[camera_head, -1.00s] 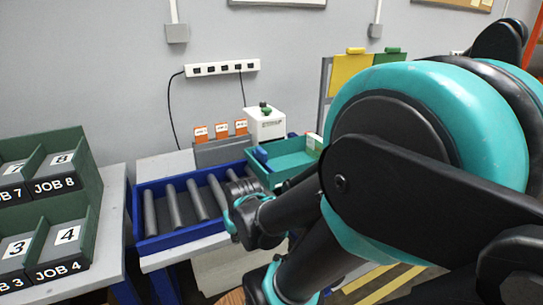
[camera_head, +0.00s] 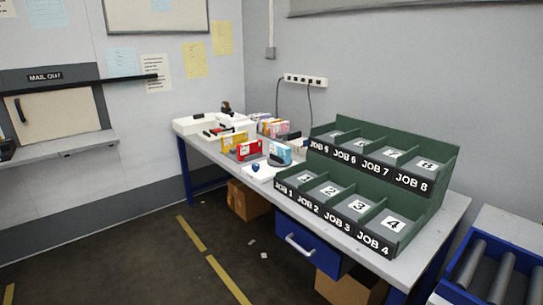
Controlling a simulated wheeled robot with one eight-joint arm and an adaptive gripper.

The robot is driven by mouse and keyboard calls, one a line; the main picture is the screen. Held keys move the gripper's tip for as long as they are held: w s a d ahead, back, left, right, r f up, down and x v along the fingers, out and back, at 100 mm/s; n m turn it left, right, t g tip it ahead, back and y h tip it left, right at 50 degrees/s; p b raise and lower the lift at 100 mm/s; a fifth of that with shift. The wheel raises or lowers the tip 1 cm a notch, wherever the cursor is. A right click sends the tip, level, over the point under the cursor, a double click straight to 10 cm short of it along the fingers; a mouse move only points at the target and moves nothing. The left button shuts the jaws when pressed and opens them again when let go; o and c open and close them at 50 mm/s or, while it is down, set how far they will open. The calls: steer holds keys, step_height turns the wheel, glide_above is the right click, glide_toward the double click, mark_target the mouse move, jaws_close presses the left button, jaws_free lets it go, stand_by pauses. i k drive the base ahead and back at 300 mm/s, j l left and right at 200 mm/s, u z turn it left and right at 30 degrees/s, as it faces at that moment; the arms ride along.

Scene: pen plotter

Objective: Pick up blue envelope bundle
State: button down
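I cannot make out for sure which thing is the blue envelope bundle. A light blue upright packet (camera_head: 280,152) stands on the long table, beside a red one (camera_head: 250,150) and a yellow one (camera_head: 235,140). A small dark blue object (camera_head: 256,167) sits on a white item in front of them. All are far off and small in the view. My gripper and arm do not show now.
A green job sorter (camera_head: 430,190) with numbered compartments fills the table's right end. A blue roller tray (camera_head: 490,270) is at the lower right. White trays (camera_head: 195,124) stand at the table's far end. The floor (camera_head: 130,255) in the left foreground is clear.

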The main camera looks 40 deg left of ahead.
mark_target(278, 150)
steer(key=u, duration=1.6)
steer(key=i+j+z, duration=0.15)
steer(key=z, duration=0.2)
steer(key=i+j+z, duration=0.1)
steer(key=j+z, duration=0.25)
steer(key=i+j+z, duration=0.1)
steer(key=j, duration=0.35)
steer(key=i+j+z, duration=0.15)
steer(key=j, duration=0.3)
steer(key=i+j+z, duration=0.1)
steer(key=j, duration=0.35)
steer(key=i+j+z, duration=0.1)
steer(key=j, duration=0.4)
steer(key=i, duration=0.05)
